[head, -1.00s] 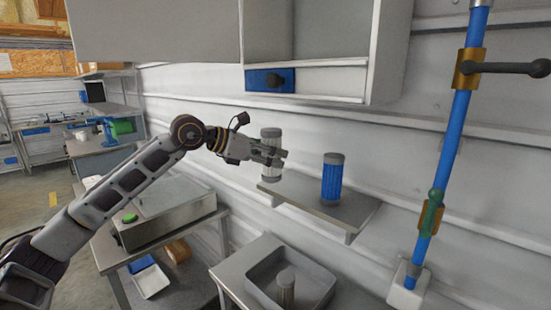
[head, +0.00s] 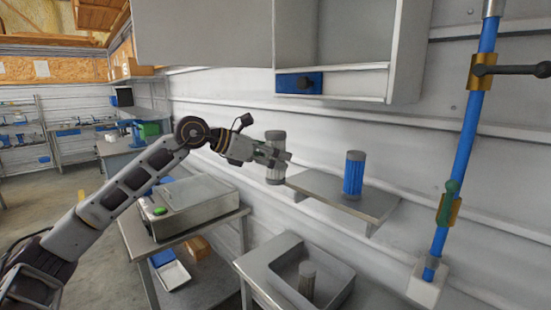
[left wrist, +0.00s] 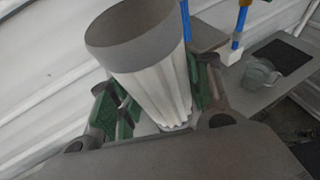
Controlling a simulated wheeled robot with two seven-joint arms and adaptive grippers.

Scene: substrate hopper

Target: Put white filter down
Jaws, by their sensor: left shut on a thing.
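My left gripper (head: 273,156) is shut on the white filter (head: 275,172), a pleated white cylinder with grey end caps. The filter is upright, just off the left end of the grey wall shelf (head: 372,206) in the head view. The left wrist view shows the white filter (left wrist: 155,85) between the green-padded fingers (left wrist: 160,95), its grey cap toward the camera. A blue filter (head: 353,175) with grey caps stands upright on the shelf. I cannot tell whether the white filter touches the shelf. My right gripper is not in view.
A metal box (head: 190,207) stands on a bench at left. A blue vertical pipe (head: 465,135) with a lever is at right. An open cabinet (head: 345,35) hangs above.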

